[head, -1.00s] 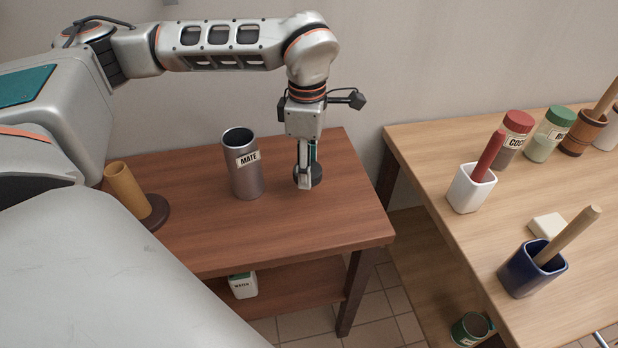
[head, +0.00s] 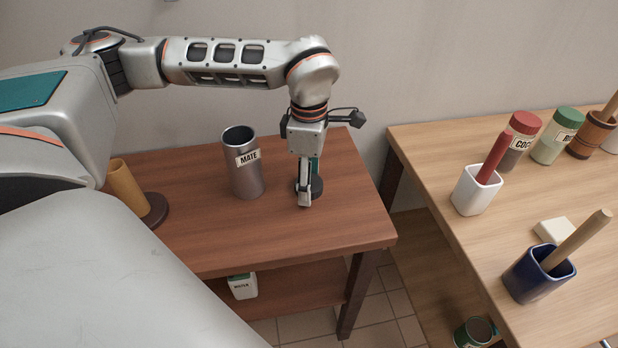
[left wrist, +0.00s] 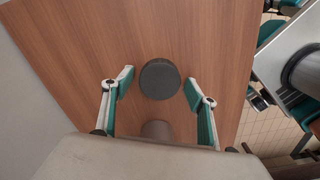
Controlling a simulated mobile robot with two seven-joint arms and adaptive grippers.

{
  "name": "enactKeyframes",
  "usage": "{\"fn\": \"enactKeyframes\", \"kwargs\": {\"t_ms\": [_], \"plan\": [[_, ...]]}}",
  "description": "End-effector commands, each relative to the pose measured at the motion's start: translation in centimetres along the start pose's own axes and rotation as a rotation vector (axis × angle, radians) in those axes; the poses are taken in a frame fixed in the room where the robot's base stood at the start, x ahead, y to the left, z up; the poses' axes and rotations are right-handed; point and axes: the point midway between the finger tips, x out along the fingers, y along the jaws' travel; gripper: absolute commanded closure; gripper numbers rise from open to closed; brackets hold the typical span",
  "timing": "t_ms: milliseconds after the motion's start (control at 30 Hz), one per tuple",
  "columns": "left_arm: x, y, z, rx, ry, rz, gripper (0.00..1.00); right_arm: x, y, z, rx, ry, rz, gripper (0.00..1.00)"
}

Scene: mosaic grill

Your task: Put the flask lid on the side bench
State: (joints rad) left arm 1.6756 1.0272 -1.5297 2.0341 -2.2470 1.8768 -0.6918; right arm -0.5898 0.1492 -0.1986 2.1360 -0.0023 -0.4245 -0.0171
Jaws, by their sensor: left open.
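The flask lid (head: 317,187), a dark round disc, appears to rest on the brown wooden bench (head: 220,228). In the left wrist view the lid (left wrist: 160,79) shows as a dark disc between the spread fingertips, with a gap on each side. My left gripper (head: 304,198) points down at the lid and partly hides it in the head view. It is open. The grey metal flask (head: 246,178) labelled MATE stands upright and open-topped on the same bench, left of the gripper. My right gripper is not in view.
A tan cylinder on a dark round base (head: 153,209) is at the bench's left. A white box (head: 242,287) sits on its lower shelf. A lighter table (head: 450,143) at right holds jars and pots. The bench right of the gripper is clear.

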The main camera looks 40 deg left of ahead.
Motion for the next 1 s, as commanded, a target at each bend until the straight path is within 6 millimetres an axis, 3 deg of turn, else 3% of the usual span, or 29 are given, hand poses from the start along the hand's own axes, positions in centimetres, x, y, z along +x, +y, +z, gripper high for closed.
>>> {"fn": "enactKeyframes", "kwargs": {"t_ms": [167, 367, 700, 1000], "plan": [[-1.2, 0.1, 0.0, 0.0, -0.002, 0.003, 0.42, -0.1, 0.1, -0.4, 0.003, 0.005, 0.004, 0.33], [-5.2, 0.1, 0.1, -0.001, -0.005, 0.009, 0.42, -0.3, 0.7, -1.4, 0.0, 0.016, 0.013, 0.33], [-11.1, 0.1, 0.0, 0.0, -0.003, 0.005, 0.42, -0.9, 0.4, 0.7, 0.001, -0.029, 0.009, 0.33], [-12.3, 0.0, 0.0, 0.0, 0.0, 0.0, 0.42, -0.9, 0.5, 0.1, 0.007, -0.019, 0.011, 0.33]]}}
